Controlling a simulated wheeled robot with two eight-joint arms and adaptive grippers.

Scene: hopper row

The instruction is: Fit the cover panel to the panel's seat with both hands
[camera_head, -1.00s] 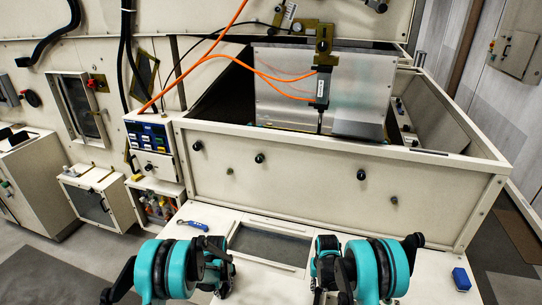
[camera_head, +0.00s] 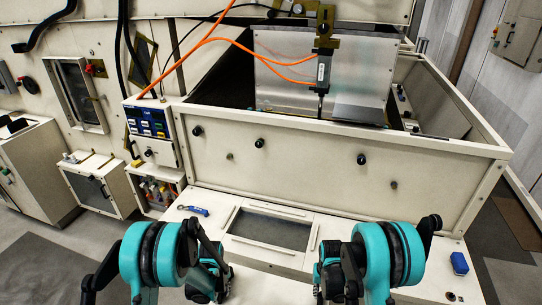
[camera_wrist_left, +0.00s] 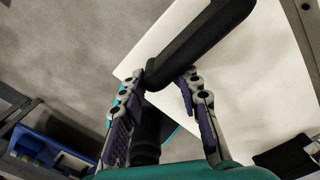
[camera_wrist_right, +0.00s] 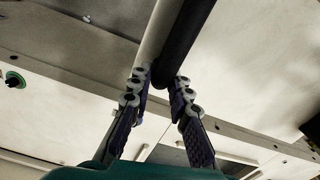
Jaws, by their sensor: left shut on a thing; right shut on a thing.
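My left gripper (camera_head: 222,284) and right gripper (camera_head: 324,284) are side by side at the front of the bench, at the bottom of the head view. In the left wrist view my left gripper (camera_wrist_left: 165,82) is shut on a black bar handle (camera_wrist_left: 203,44) of the cover panel. In the right wrist view my right gripper (camera_wrist_right: 159,80) is shut on another black bar handle (camera_wrist_right: 188,36). The panel's body is hard to tell from the pale bench surface. The panel's seat (camera_head: 268,231), a dark recess framed by pale strips, lies beyond the grippers.
A large pale hopper box (camera_head: 330,160) stands behind the seat. A blue tool (camera_head: 193,211) lies left of the seat, and a blue block (camera_head: 459,263) sits at the bench's right. An orange cable (camera_head: 222,42) hangs above the hopper. Floor shows at left.

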